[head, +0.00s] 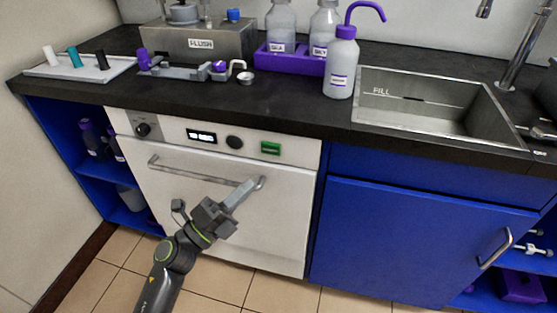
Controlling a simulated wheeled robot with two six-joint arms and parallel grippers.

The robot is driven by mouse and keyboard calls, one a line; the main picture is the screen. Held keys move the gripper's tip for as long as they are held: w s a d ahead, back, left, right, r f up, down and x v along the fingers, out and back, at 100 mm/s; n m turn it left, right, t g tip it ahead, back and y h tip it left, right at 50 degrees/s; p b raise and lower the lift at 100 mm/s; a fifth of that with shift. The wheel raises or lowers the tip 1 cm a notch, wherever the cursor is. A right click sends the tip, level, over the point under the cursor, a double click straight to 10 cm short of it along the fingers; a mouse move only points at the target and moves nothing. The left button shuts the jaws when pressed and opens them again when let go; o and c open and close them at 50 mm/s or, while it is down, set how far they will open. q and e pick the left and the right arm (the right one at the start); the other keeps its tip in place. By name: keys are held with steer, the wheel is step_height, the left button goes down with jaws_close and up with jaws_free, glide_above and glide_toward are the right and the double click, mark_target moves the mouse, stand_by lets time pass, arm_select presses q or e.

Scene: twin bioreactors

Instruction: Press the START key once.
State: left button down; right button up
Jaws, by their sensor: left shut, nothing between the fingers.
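A white front-loading appliance (220,225) stands under the counter. Its panel carries a small green key (270,148) at the right; its lettering is too small to read, so I cannot confirm it is START. My left gripper (249,184) is shut and empty. It points up and right in front of the door, below the green key and apart from it in the picture, overlapping the right end of the door handle (195,174). Depth to the door is hard to tell. My right gripper is out of view.
The panel also has a dark knob (142,129), a lit display (202,136) and a round black button (234,142). The counter edge (230,122) overhangs above. Blue cabinets flank the appliance. A wash bottle (341,70) and sink (435,105) are above right.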

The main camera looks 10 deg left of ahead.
mark_target(276, 147)
arm_select(q)
steer(key=shift+s+d+r+m+g+h, duration=0.4)
steer(key=shift+d+r+m+h, duration=0.15)
steer(key=shift+m, duration=0.35)
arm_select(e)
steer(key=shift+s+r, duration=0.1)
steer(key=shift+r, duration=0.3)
arm_select(q)
steer(key=shift+w, duration=0.1)
